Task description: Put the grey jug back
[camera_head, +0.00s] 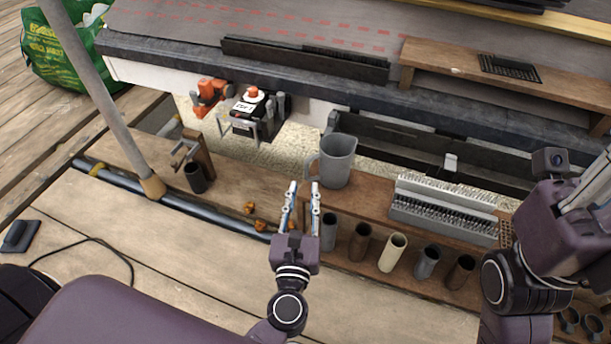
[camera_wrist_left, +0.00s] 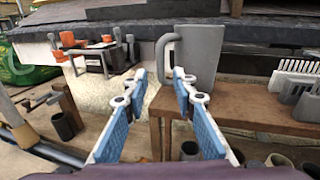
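The grey jug (camera_head: 338,163) stands upright on the wooden plank, with its handle facing left. In the left wrist view the jug (camera_wrist_left: 202,55) is straight ahead, its handle lined up with the gap between my fingers. My left gripper (camera_head: 303,190) is open and empty, its fingertips just short of the handle at the jug's left front. It also shows in the left wrist view (camera_wrist_left: 160,82), with blue pads facing each other. I cannot tell whether a fingertip touches the handle. My right gripper (camera_head: 590,188) is at the right edge, partly cut off, and its fingers are unclear.
Several open tubes, including a cream one (camera_head: 393,253), stand in front of the jug. A grey comb-like block (camera_head: 443,213) is to its right. An orange-and-black tool (camera_head: 252,112) is at the back left. A diagonal pole (camera_head: 105,100) stands at the left.

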